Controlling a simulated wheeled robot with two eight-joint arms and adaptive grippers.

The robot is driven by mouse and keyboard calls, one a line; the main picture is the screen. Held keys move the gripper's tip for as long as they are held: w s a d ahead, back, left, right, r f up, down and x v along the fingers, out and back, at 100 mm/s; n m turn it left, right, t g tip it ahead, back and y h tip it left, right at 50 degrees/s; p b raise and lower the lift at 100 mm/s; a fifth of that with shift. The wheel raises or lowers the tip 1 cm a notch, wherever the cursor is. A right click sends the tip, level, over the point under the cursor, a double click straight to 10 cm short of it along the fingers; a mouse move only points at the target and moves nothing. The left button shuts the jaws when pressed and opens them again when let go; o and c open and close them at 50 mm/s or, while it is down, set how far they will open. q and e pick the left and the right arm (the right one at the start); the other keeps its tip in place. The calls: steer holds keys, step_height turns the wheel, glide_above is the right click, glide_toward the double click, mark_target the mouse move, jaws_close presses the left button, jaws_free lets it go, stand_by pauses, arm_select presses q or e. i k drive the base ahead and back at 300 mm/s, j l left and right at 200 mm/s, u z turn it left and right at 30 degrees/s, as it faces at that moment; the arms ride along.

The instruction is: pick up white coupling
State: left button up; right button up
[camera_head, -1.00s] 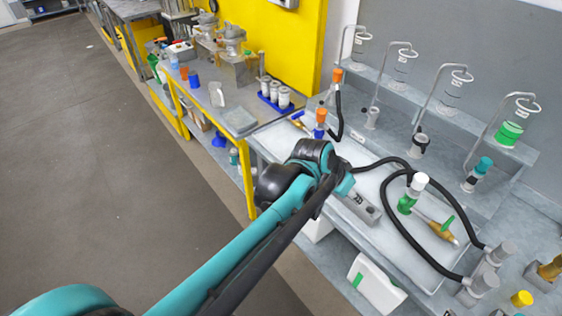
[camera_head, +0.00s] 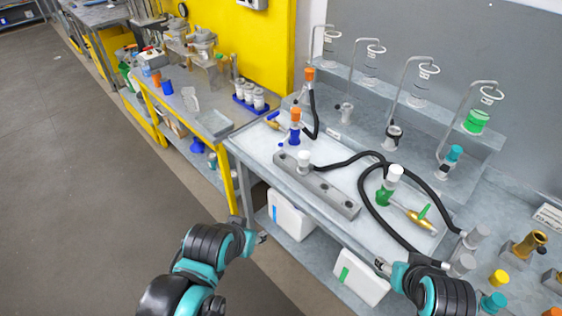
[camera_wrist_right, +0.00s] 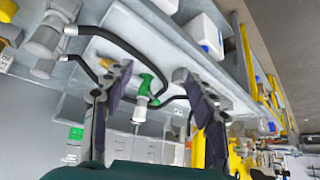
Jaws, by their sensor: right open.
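A white coupling (camera_head: 304,158) stands on a grey bar with holes (camera_head: 335,195) on the white tray; a black hose runs from beside it. A second white-topped piece (camera_head: 394,173) with a green lower part (camera_head: 384,195) stands farther right on the tray. In the right wrist view a green and white piece (camera_wrist_right: 142,103) shows between the fingers, some way off. My right gripper (camera_wrist_right: 153,70) is open and empty; in the head view it (camera_head: 380,266) is near the tray's front edge. My left gripper (camera_head: 260,238) is in front of the bench, too small to tell open or shut.
A black hose (camera_head: 365,205) loops over the tray to grey fittings (camera_head: 470,245). An orange and blue piece (camera_head: 295,127) stands at the tray's far left. A brass part (camera_head: 418,218) lies beside the green piece. Metal ring stands (camera_head: 413,80) line the back shelf. White containers (camera_head: 290,215) sit below.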

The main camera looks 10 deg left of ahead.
mark_target(395, 171)
steer(key=i+j+z, duration=0.65)
steer(key=j, duration=0.2)
steer(key=i+j+z, duration=0.2)
steer(key=j, duration=0.15)
steer(key=i+j+z, duration=0.2)
steer(key=j, duration=0.2)
steer(key=k+l, duration=0.05)
steer(key=k, duration=0.05)
